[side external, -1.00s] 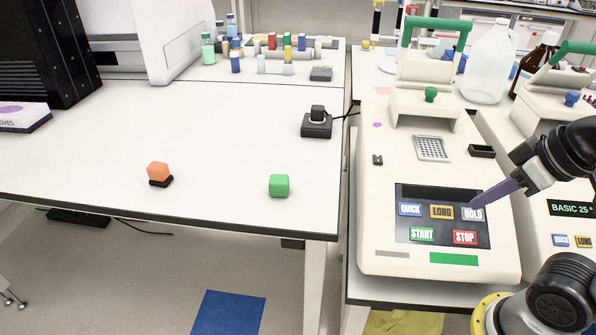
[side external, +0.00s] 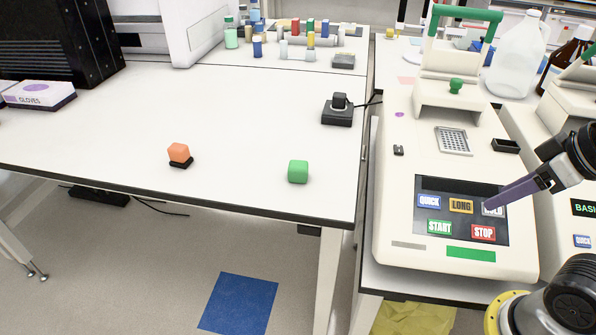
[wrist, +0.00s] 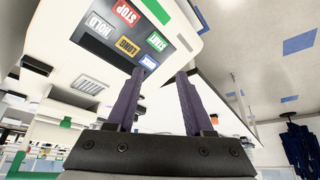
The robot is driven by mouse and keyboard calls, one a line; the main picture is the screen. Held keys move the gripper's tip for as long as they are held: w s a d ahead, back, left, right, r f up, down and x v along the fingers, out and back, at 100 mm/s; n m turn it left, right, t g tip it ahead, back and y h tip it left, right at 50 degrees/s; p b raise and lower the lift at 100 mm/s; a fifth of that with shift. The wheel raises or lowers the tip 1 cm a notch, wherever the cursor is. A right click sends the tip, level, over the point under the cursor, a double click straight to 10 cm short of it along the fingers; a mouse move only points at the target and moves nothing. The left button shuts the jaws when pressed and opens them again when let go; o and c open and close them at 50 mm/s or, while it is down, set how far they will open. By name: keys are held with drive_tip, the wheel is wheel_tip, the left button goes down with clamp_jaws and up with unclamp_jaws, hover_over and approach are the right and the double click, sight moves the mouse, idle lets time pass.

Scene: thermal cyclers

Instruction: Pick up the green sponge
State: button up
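The green sponge (side external: 298,171) is a small rounded cube. It sits on the white table (side external: 240,120) near its front right edge, with clear table around it. My gripper (side external: 488,206) is far to its right, in front of the thermal cycler's button panel, its purple fingers partly covering the HOLD button. In the wrist view my gripper (wrist: 160,72) has its two fingers well apart, with nothing between them. The sponge is not visible in the wrist view. Whether the fingers touch the panel, I cannot tell.
The thermal cycler (side external: 410,190) rises right of the table, across a narrow gap. Bottles and tubes stand at the back.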

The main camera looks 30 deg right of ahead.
drive_tip(key=o, duration=0.4)
drive_tip(key=shift+o, duration=0.2)
drive_tip(key=w+a+r+m+y, duration=0.1)
drive_tip(key=w+a+r+m, duration=0.2)
drive_tip(key=w+r+m, duration=0.85)
drive_tip(key=m+g+y, duration=0.2)
drive_tip(key=m+g, duration=0.1)
drive_tip(key=m, duration=1.2)
hover_over(299, 164)
drive_tip(key=s+d, duration=0.2)
drive_tip(key=f, duration=1.9)
drive_tip(key=shift+w+a, duration=0.25)
drive_tip(key=shift+x, duration=3.15)
